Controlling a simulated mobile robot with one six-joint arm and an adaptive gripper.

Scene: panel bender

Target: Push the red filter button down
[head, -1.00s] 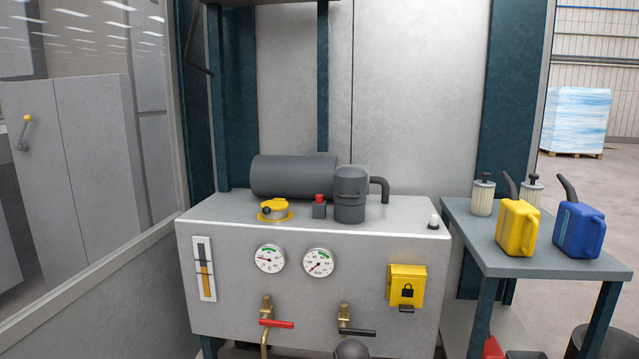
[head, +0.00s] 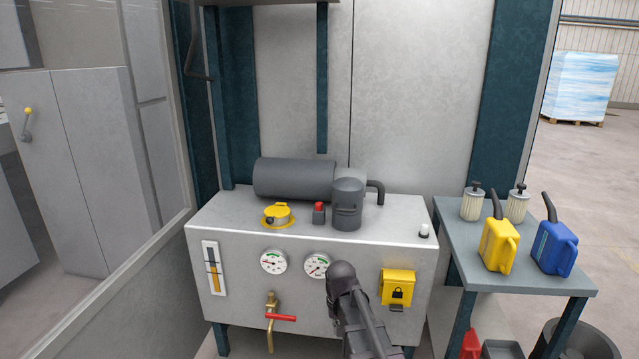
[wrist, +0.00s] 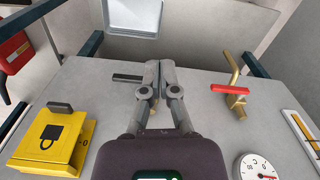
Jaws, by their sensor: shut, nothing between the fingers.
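The red filter button (head: 319,207) sits on a small grey block on top of the grey tank cabinet (head: 235,231), between a yellow cap (head: 277,215) and a dark grey upright canister (head: 347,205). It looks raised on its block. My dark arm rises in front of the cabinet in the head view, below and slightly right of the button; its fingers cannot be made out there. In the wrist view my gripper (wrist: 153,72) is shut and empty, in front of the cabinet's front face, beside a black valve handle. The button is not in the wrist view.
Two gauges, a red-handled valve (head: 281,318) and a yellow lock box (head: 398,287) are on the cabinet front. A dark horizontal cylinder (head: 295,179) lies behind the button. A side table (head: 470,262) holds yellow and blue cans. Space above the cabinet's front edge is clear.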

